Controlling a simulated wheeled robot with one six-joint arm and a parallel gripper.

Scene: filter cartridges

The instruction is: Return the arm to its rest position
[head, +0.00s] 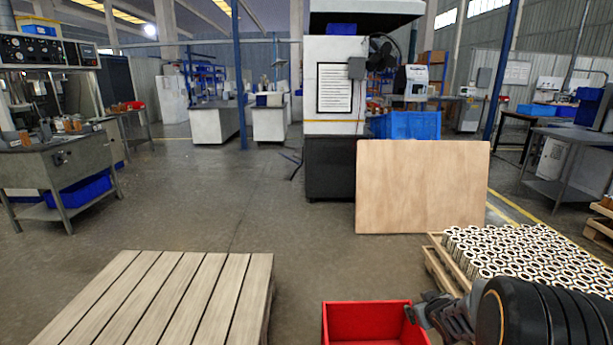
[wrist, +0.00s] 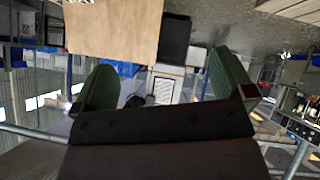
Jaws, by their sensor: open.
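My gripper (head: 412,315) is at the lower right of the head view, beside the right rim of a red bin (head: 368,306). My arm reaches in from the bottom right corner. In the wrist view my gripper (wrist: 158,75) has its two green-padded fingers wide apart with nothing between them. The wrist view looks out across the hall and appears upside down. The lower part of the red bin is cut off by the frame edge, and what it holds is hidden.
A pallet of filter cartridges (head: 520,252) stands right, close to my arm. An empty slatted pallet (head: 160,300) lies at the lower left. A plywood panel (head: 422,186) stands ahead; it also shows in the wrist view (wrist: 112,30). The floor (head: 230,205) between is clear.

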